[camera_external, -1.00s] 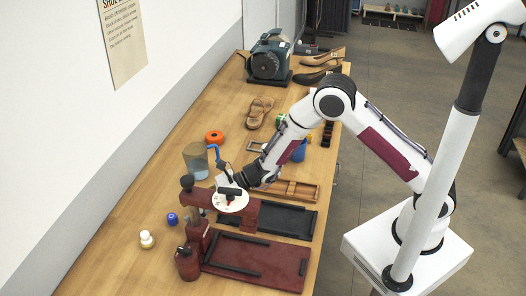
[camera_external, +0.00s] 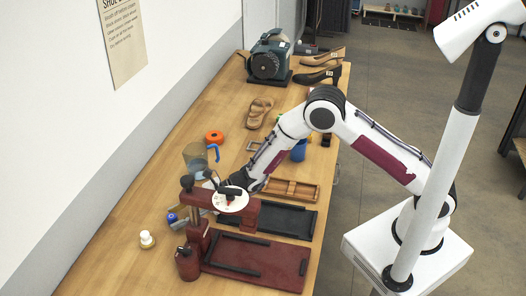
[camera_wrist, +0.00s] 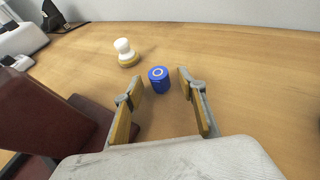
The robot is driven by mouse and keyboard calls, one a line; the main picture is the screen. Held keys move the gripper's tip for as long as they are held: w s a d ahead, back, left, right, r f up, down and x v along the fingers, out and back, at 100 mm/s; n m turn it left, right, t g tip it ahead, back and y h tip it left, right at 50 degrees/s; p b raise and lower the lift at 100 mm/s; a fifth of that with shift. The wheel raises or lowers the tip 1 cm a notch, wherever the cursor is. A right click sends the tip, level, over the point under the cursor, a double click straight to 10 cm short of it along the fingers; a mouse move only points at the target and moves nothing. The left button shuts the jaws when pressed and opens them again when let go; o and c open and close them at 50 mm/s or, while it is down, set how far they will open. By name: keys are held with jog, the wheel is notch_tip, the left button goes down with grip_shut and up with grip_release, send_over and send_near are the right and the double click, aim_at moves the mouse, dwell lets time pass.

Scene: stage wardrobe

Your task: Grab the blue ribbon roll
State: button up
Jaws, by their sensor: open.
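The blue ribbon roll (camera_wrist: 159,80) stands on the wooden table in the wrist view, a small blue cylinder with a white ring on its top. It sits just ahead of and between the two fingers of my gripper (camera_wrist: 161,92), which is open and empty. Neither finger appears to touch it. In the external view the roll (camera_external: 172,218) shows as a small blue spot left of the red press. My gripper there (camera_external: 184,217) is low beside it, partly hidden behind the press.
A white-capped bottle (camera_external: 147,240) stands near the roll, also in the wrist view (camera_wrist: 126,54). The dark red press (camera_external: 197,235) with its white dial is close to my arm.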

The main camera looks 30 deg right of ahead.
jog(key=shift+a+f, duration=0.1)
jog(key=shift+a, duration=0.2)
dwell(0.4)
jog(key=c, duration=0.9)
